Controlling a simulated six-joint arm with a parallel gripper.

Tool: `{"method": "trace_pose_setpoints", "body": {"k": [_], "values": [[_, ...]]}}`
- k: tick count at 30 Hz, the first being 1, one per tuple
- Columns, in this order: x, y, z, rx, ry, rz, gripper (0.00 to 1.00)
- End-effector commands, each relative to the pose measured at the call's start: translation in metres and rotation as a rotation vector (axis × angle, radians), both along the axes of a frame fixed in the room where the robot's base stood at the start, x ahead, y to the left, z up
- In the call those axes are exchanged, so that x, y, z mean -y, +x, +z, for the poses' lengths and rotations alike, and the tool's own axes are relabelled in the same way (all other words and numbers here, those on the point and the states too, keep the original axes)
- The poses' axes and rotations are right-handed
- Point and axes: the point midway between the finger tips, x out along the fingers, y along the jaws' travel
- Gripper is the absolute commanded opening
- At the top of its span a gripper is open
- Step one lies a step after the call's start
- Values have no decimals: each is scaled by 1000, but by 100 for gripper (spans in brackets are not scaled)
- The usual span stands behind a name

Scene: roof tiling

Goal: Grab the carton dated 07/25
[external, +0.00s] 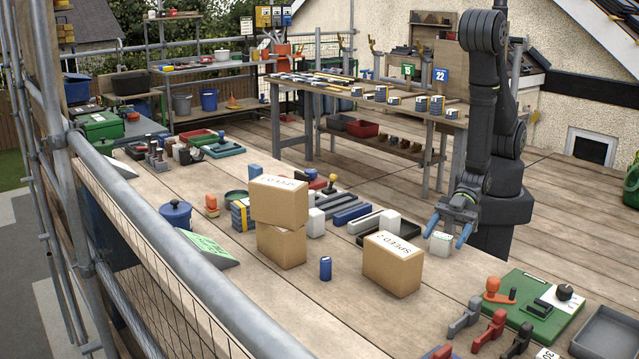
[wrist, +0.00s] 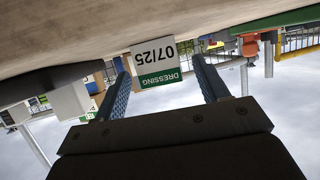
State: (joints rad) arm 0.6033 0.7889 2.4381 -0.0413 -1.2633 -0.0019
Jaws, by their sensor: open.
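The carton dated 07/25 (wrist: 156,63) is small and white with a green band reading DRESSING. In the wrist view it appears upside down, between my two finger tips, with a gap on the right. A small white carton with green print (external: 441,244) shows in the external view, on the bench at the tips of my gripper (external: 448,231). My gripper also shows in the wrist view (wrist: 160,68), its blue fingers spread and open. I cannot tell whether either finger touches the carton.
A black tray (external: 389,232) lies behind the single box. A green board with tools (external: 532,305) is at the right front.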

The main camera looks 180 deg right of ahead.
Motion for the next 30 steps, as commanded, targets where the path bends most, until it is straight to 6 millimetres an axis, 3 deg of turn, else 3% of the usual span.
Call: {"method": "trace_pose_setpoints", "body": {"k": [9, 17, 24, 30], "values": [[22, 35, -16, 1, -1, 1, 67], [23, 37, -17, 0, 0, 1, 67], [23, 36, -17, -1, -2, 1, 20], [23, 36, -17, -1, -2, 1, 20]]}}
